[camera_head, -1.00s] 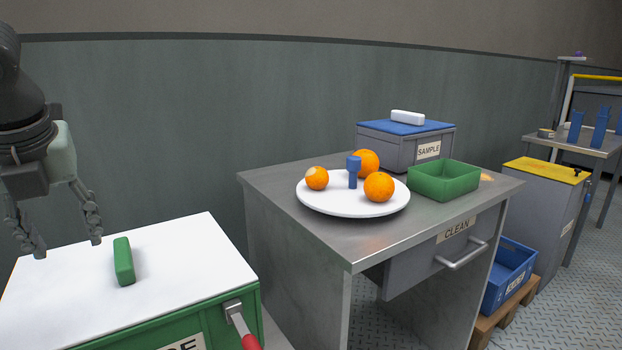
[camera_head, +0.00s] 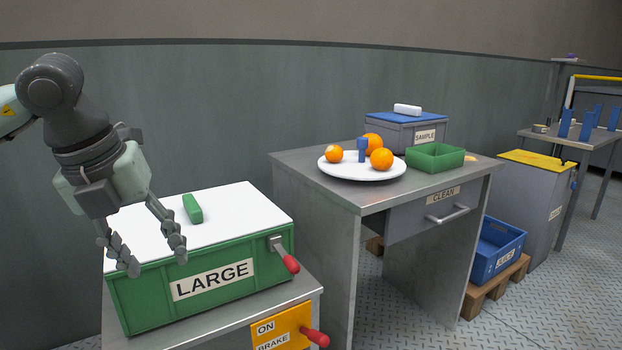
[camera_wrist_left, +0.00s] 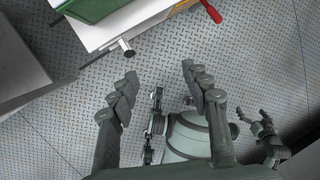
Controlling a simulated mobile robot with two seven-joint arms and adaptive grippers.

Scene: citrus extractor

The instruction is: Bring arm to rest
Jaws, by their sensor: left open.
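My left gripper (camera_head: 158,262) hangs in front of the green box labelled LARGE in the head view, its fingers apart and empty. The box (camera_head: 240,252) has a white lid (camera_head: 240,205) with a green handle (camera_head: 193,208) and a red-tipped lever on its front. In the left wrist view my left gripper (camera_wrist_left: 157,85) shows two spread fingers with nothing between them, above the plated floor. My own base and a dark jointed gripper, which looks like my right one (camera_wrist_left: 262,135), show below. Whether that one is open I cannot tell.
The green box stands on a metal cart with an ON/BRAKE plate (camera_head: 283,330). A metal desk (camera_head: 315,165) holds a white plate (camera_head: 340,172) with oranges, a green tray (camera_head: 435,158) and a SAMPLE box (camera_head: 395,133). A blue crate (camera_head: 497,250) sits on a pallet.

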